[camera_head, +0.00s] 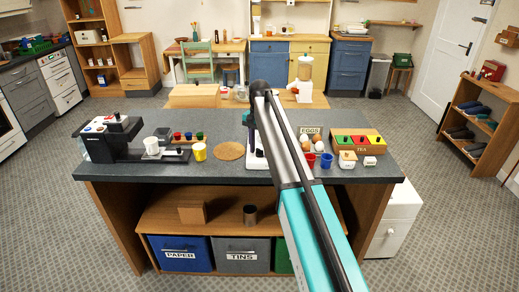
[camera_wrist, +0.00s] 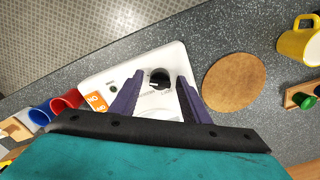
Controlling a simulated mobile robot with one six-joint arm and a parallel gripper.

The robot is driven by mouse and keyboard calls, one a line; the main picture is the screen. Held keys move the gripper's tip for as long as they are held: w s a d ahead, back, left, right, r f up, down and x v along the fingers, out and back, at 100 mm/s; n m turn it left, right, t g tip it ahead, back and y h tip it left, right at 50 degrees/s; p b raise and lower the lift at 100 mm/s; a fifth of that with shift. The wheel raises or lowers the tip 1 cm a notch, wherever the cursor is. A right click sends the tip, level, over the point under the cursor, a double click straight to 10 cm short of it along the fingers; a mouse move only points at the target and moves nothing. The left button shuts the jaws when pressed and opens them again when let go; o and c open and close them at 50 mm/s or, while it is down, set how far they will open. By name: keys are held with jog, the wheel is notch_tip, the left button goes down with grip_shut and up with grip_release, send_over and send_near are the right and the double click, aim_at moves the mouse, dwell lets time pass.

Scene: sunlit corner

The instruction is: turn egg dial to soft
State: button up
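The egg dial is a round black knob (camera_wrist: 160,77) on a white appliance (camera_wrist: 112,77) in the wrist view. A light pointer mark shows on the knob, and the small lettering around it is too small to read. My gripper (camera_wrist: 158,82) is open, with one dark purple finger on each side of the knob. I see a gap between the fingers and the knob; how far above the panel the tips are I cannot tell. In the head view my arm hides the knob, and only part of the white appliance (camera_head: 256,162) shows on the counter.
A round cork mat (camera_head: 229,151) lies left of the appliance. A yellow mug (camera_head: 199,152) stands farther left. A black machine (camera_head: 108,138) fills the counter's left end.

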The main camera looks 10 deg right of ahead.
jog(key=c, duration=0.9)
jog(key=shift+n, duration=0.4)
jog(key=n, duration=0.5)
jog(key=shift+p, duration=0.3)
jog(key=n, duration=1.2)
jog(key=shift+p, duration=0.35)
jog(key=n, duration=0.6)
